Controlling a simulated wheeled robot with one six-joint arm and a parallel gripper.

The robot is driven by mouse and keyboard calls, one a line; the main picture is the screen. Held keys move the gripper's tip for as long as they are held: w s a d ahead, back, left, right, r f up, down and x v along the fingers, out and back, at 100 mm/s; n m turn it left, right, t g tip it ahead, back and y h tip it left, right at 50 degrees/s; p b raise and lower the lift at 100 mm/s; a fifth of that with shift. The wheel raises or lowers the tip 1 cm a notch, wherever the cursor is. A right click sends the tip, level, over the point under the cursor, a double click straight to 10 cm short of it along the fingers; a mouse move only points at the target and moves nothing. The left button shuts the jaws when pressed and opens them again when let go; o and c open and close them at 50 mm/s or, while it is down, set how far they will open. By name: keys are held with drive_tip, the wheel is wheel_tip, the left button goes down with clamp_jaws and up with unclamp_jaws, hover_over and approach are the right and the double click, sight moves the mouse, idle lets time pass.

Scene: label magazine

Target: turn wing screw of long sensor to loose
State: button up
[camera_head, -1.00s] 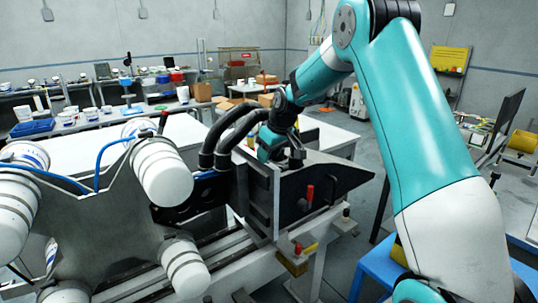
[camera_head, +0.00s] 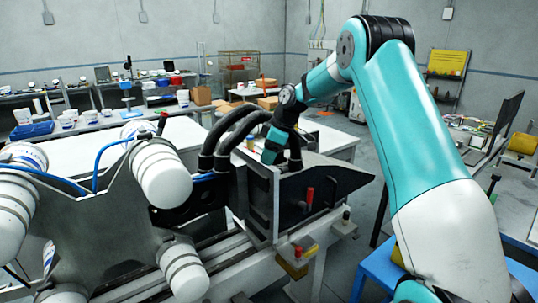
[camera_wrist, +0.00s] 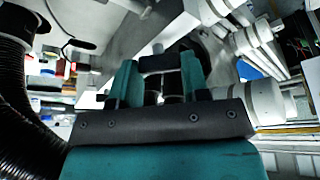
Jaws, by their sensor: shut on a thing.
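My gripper (camera_head: 273,150) is at the top of the dark machine head (camera_head: 320,188), behind its upright plate, in the head view. In the wrist view its two teal fingers (camera_wrist: 158,85) stand apart with dark parts (camera_wrist: 165,62) between them. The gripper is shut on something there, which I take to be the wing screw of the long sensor. The screw's wings and the sensor's shape cannot be made out; the fingers and the dark surroundings hide them.
Dark ribbed hoses (camera_head: 225,140) curve up close to the left of my gripper. White rollers (camera_head: 160,172) with a blue tube stand at the left. A blue stand (camera_head: 373,282) is at the lower right.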

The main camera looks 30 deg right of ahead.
idle(0.3)
drive_tip(key=o, duration=0.9)
drive_tip(key=p+v, duration=0.2)
drive_tip(key=v, duration=1.5)
drive_tip(key=shift+d+r, duration=0.15)
drive_tip(key=shift+r, duration=0.05)
